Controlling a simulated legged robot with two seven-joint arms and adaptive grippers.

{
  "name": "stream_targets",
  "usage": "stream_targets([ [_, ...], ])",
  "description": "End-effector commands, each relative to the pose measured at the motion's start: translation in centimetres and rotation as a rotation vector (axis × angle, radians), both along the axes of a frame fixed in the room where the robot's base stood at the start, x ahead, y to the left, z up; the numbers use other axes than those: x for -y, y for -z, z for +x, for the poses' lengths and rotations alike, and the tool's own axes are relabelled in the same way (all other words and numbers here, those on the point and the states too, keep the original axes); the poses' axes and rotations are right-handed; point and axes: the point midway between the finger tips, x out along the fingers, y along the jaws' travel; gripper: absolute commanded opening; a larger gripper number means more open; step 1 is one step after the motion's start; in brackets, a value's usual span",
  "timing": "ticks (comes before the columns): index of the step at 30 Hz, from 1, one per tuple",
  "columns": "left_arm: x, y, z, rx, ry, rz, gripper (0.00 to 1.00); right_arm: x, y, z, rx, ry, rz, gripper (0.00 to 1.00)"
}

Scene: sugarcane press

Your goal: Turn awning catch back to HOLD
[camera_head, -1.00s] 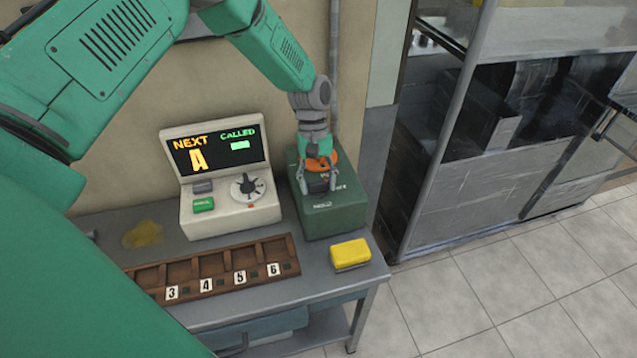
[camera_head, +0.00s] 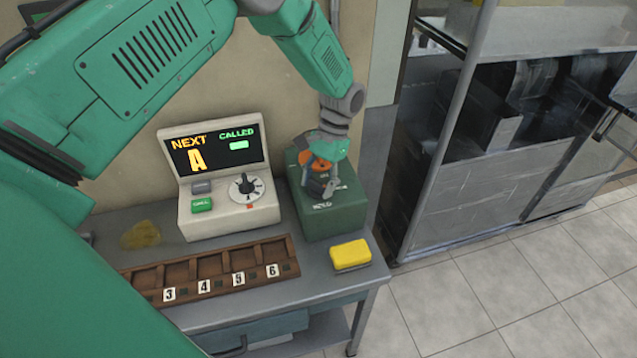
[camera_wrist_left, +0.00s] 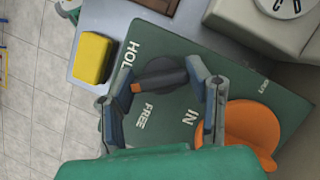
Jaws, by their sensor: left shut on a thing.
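The awning catch (camera_wrist_left: 160,76) is a dark turning handle with an orange mark at one end, on top of a green box (camera_head: 335,217). In the left wrist view the orange mark lies between the words HOLD and FREE. My left gripper (camera_head: 326,190) is over the box top, tilted, and shut on the catch. In the left wrist view its fingers (camera_wrist_left: 155,100) lie on either side of the handle. An orange disc (camera_wrist_left: 252,130) sits on the box near the word IN; it also shows in the head view (camera_head: 316,160). My right gripper is not in view.
Left of the box stands a cream console (camera_head: 230,212) with a lit screen, buttons and a dial. A yellow block (camera_head: 350,254) lies at the table's front right, near the edge. A wooden numbered tray (camera_head: 215,287) runs along the front. Open tiled floor lies to the right.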

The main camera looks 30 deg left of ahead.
Motion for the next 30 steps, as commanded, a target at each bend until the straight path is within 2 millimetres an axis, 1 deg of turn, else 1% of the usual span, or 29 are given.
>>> stream_targets([
  [6, 0.00, -0.17, 0.18, 0.006, 0.205, 0.002, 0.16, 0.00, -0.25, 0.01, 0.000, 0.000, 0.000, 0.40],
  [15, -0.04, -0.22, 0.20, 0.005, 0.442, 0.003, 0.16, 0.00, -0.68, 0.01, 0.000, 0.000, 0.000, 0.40],
  [21, -0.05, -0.25, 0.25, 0.008, 0.548, 0.003, 0.16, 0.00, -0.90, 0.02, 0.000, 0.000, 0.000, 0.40],
  [30, -0.06, -0.22, 0.28, 0.008, 0.617, 0.002, 0.16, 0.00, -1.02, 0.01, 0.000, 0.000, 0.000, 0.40],
])
